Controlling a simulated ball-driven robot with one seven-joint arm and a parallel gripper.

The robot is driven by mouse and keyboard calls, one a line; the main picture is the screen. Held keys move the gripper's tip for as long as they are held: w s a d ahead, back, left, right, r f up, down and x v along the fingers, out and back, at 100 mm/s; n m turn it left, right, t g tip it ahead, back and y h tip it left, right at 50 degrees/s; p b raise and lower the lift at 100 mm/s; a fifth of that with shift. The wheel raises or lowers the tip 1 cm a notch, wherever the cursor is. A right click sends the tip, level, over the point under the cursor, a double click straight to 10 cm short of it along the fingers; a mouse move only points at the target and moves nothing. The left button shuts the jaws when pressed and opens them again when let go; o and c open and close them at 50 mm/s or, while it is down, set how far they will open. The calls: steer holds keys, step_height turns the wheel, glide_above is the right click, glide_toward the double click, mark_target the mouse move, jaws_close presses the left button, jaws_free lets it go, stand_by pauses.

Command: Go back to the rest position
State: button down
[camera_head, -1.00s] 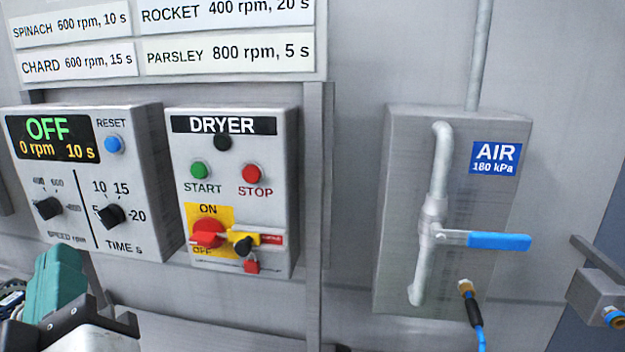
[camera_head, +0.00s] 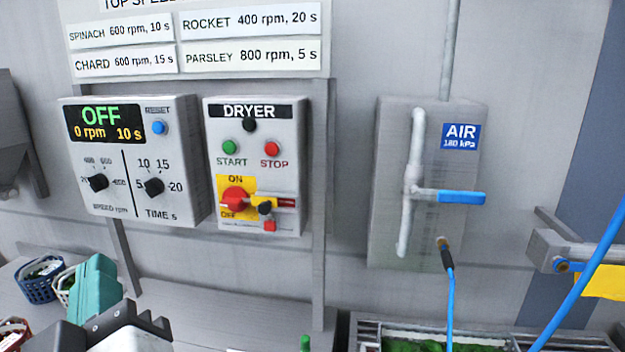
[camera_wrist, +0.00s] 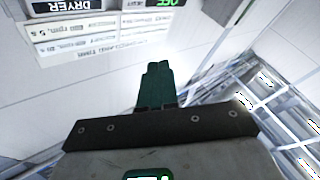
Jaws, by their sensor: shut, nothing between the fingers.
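My gripper (camera_head: 97,282) is at the lower left of the head view, with teal fingers shut and empty. The wrist view shows the fingers (camera_wrist: 157,72) closed together, touching nothing. In the head view, the gripper is in front of the bench, below the grey control box (camera_head: 180,205) with its OFF, 0 rpm, 10 s display. The dryer box (camera_head: 290,160) is to its upper right, its red switch (camera_head: 235,200) beside a yellow and red part.
The AIR panel (camera_head: 390,240) has a blue-handled valve (camera_head: 460,198) and a blue hose (camera_head: 450,300). A blue basket (camera_head: 40,288) stands at left. A tray (camera_head: 370,332) with greens is at the bottom right. A bracket (camera_head: 560,250) juts out at right. Space before the wall boxes is clear.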

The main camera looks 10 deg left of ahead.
steer(key=w+d+f+m+g+h, duration=0.15)
steer(key=w+d+f+h, duration=0.25)
steer(key=d+f, duration=0.4)
steer(key=w+d+f+m+g+h, duration=0.1)
steer(key=w+d+f+m+h, duration=0.15)
steer(key=w+d+f, duration=0.4)
steer(key=s+d+f+m+g+h, duration=0.3)
steer(key=d+f+h, duration=0.1)
steer(key=d+f, duration=0.95)
steer(key=s+d+f+m+g+h, duration=0.3)
steer(key=s+d+f+g, duration=0.3)
steer(key=s+d+f, duration=0.7)
steer(key=s+d+f+m+g, duration=0.1)
steer(key=s+d+f+g, duration=0.1)
steer(key=s, duration=0.4)
steer(key=s+d+f+m+g, duration=0.2)
steer(key=s+d+f, duration=0.3)
steer(key=s, duration=0.1)
steer(key=shift+d+y, duration=0.35)
steer(key=shift+d, duration=0.05)
steer(key=shift+w+r, duration=0.1)
